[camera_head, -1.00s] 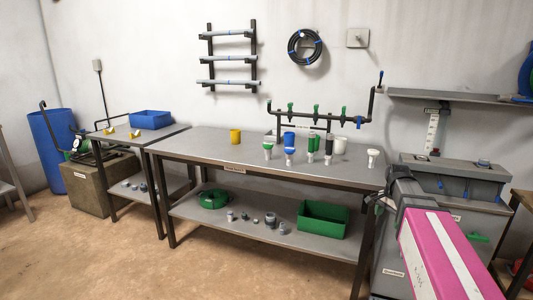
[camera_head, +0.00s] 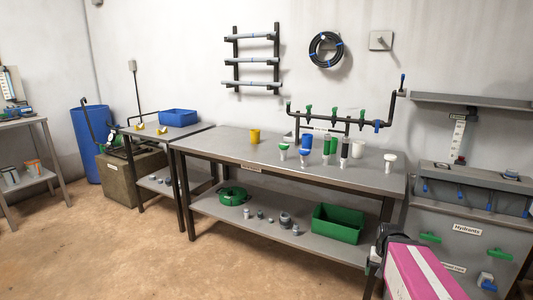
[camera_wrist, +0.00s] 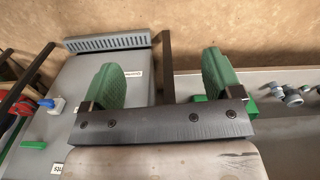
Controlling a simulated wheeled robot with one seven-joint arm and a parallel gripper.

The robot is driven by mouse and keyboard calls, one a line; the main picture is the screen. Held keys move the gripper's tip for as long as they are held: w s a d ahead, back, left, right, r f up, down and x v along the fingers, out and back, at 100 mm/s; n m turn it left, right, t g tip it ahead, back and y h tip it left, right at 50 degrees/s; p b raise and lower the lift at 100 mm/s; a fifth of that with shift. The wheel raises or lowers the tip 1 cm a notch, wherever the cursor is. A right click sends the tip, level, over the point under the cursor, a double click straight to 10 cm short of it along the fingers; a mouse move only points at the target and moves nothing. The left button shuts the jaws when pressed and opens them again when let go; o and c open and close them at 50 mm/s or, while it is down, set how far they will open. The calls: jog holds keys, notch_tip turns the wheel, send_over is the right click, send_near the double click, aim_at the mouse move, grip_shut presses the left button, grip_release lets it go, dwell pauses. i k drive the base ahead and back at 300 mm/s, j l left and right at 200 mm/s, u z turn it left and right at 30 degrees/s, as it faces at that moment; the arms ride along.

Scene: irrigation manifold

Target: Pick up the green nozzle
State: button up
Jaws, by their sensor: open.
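In the head view, several small nozzles stand upright on the long grey workbench (camera_head: 225,150). A nozzle with a green top and pale body (camera_head: 283,151) stands at the left of the group. A blue-and-white one (camera_head: 304,158) is right of it. A white-topped nozzle with some green (camera_head: 389,161) stands alone near the bench's right end. My gripper (camera_wrist: 163,78) is open and empty, its two green fingers wide apart in the wrist view. In the head view my arm is at the lower right, off the bench's right front corner, away from the nozzles. No nozzle shows in the wrist view.
A green and a dark cylinder, a yellow cup (camera_head: 255,136) and white and blue cups share the bench. A pipe manifold (camera_head: 345,115) rises behind them. The lower shelf holds a green bin (camera_head: 338,224) and grey fittings. A grey cabinet (camera_head: 465,245) stands right. Floor at left is open.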

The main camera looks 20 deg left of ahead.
aim_at(284, 148)
jog(key=i+l+u, duration=0.1)
jog(key=u, duration=0.25)
jog(key=i+l+u, duration=0.15)
jog(key=u, duration=0.25)
jog(key=l+u, duration=0.2)
jog(key=u, duration=0.15)
jog(key=l+z, duration=0.1)
jog(key=z, duration=0.9)
jog(key=i+l+z, duration=0.1)
jog(key=z, duration=0.4)
jog(key=u, duration=1.6)
jog(key=i+j+z, duration=0.2)
jog(key=j, duration=0.15)
jog(key=i+j+z, duration=0.2)
jog(key=j, duration=0.2)
jog(key=j+z, duration=0.2)
jog(key=j, duration=0.15)
jog(key=i+j+z, duration=0.2)
jog(key=j, duration=0.25)
jog(key=k, duration=0.1)
